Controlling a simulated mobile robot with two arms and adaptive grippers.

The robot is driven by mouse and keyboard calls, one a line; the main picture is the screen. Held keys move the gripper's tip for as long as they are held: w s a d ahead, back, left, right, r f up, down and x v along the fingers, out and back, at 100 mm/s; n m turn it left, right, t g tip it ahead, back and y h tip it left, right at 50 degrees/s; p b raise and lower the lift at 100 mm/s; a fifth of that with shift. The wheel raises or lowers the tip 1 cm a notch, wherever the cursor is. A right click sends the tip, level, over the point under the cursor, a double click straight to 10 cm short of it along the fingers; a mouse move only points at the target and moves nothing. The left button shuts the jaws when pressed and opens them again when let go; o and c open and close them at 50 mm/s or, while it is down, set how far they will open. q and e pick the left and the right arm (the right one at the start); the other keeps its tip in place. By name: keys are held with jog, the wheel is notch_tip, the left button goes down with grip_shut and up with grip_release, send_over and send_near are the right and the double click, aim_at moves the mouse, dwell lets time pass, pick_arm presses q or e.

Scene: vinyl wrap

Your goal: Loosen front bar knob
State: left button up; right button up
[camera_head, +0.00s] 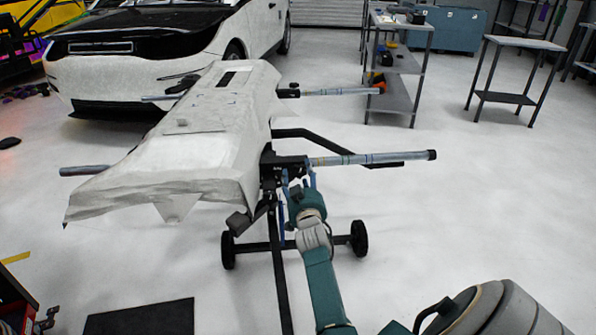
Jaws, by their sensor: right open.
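The front bar (375,158) is a grey-blue tube with a black end cap, sticking out to the right of the wheeled stand. It runs into a black bracket (268,165) at the near edge of the wrapped panel. The front bar knob is too small to tell apart from this bracket. My right gripper (299,178), on a teal arm from the lower right, is open beside the bracket, just under the bar's inner end. I cannot tell whether its fingers touch anything. My left gripper is not in view.
A white-covered panel (190,160) lies on the stand, which has black wheels (359,238). A rear bar (335,92) sticks out further back. A wrapped car (150,65) stands behind, and a metal shelf table (398,95) is at the back.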

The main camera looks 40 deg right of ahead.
jog(key=shift+r, duration=0.1)
jog(key=shift+c, duration=1.1)
jog(key=c, duration=0.9)
jog(key=shift+c, duration=0.2)
